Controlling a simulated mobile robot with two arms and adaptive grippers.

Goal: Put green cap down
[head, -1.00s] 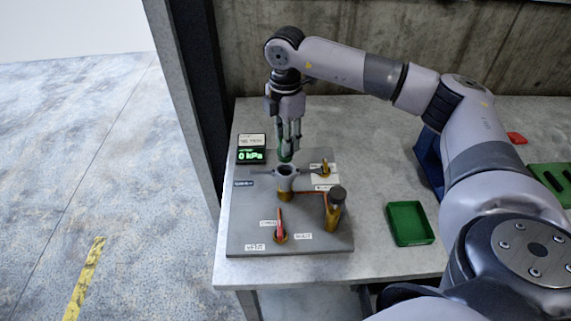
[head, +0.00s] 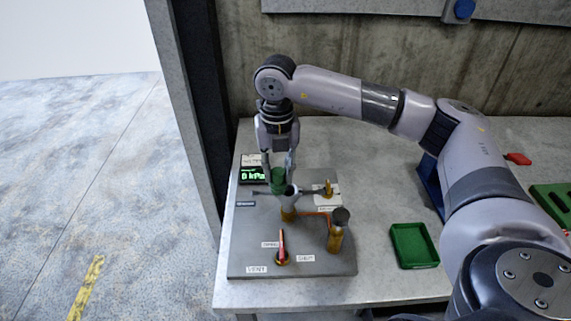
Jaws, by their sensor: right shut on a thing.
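The green cap (head: 278,180) is held between the fingers of my right gripper (head: 279,172), which points down over the grey panel. The cap is just left of and behind the grey top of the middle fitting (head: 290,197) and partly overlaps it in the picture; I cannot tell if they touch. A green tray (head: 413,245) stands empty on the table to the right of the panel. My left gripper is not in view.
The grey panel (head: 245,232) carries a red-handled valve (head: 282,245), a dark-topped brass fitting (head: 338,232), a small brass valve (head: 328,189) and a kPa display (head: 252,175). A red piece (head: 518,158) and a green holder (head: 553,197) lie at the right. Table between panel and tray is clear.

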